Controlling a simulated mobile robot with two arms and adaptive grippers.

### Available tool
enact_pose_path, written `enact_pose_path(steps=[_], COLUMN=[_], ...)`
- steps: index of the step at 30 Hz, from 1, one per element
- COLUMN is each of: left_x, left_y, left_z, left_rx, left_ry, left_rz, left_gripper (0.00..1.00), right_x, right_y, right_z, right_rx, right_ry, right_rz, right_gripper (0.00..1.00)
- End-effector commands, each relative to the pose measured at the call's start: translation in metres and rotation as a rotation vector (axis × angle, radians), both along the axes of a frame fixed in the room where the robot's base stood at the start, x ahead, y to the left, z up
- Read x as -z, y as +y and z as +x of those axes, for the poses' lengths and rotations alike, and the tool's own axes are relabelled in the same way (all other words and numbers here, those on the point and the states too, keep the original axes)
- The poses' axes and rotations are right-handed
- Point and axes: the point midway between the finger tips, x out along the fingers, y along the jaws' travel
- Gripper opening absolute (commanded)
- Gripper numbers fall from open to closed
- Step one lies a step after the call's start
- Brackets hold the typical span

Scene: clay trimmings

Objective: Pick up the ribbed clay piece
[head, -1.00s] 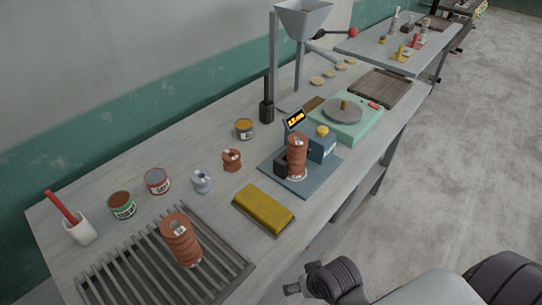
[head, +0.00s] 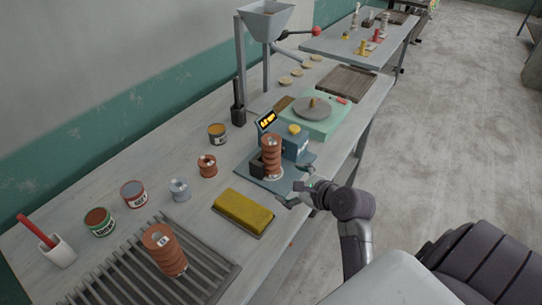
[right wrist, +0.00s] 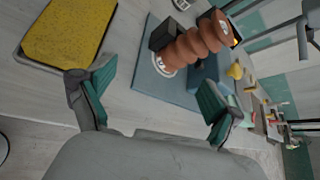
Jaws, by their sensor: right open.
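A tall ribbed terracotta clay piece (head: 271,156) stands upright on the blue plate of a small measuring device. It also shows in the right wrist view (right wrist: 196,45), beyond my fingers. A second tall ribbed clay piece (head: 165,250), with a pale label on top, stands on the slatted rack at the lower left. My right gripper (head: 295,194) is at the front edge of the bench, just right of and nearer than the blue plate. In the right wrist view its teal-padded fingers (right wrist: 157,78) are spread and empty, apart from the clay piece. My left gripper is not in view.
The blue plate (right wrist: 150,84) also bears a black block (head: 257,168) and a blue device body (head: 295,143). A yellow sponge-like block (head: 244,210) lies left of my gripper. A short clay spool (head: 207,166), cans and a turntable (head: 312,108) stand farther back.

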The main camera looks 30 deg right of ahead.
Motion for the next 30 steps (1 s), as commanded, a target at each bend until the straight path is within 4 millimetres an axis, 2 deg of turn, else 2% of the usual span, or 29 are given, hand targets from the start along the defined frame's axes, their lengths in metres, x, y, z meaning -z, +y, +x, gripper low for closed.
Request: enact_pose_path(steps=[1, 3, 6, 9, 11, 21, 30], left_x=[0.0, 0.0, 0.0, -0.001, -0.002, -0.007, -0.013], left_y=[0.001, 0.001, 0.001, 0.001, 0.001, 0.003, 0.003], left_z=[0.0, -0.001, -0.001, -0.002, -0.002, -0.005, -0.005], left_rx=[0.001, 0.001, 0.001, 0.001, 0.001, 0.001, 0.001], left_ry=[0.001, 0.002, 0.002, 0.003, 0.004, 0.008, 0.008], left_rz=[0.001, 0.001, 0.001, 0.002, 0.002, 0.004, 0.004], left_gripper=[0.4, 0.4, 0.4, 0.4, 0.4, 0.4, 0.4], right_x=[-0.007, -0.015, -0.021, -0.022, -0.021, 0.001, 0.007], right_y=[-0.011, -0.022, -0.033, -0.037, -0.037, -0.037, -0.034], right_z=[0.006, 0.01, 0.013, 0.018, 0.025, 0.084, 0.108], right_rx=[0.088, 0.179, 0.259, 0.289, 0.293, 0.29, 0.289], right_ry=[-0.037, -0.08, -0.118, -0.134, -0.136, -0.133, -0.131], right_rz=[0.13, 0.279, 0.419, 0.478, 0.486, 0.48, 0.478], right_gripper=[0.91, 0.91, 0.91, 0.91, 0.91, 0.91, 0.91])
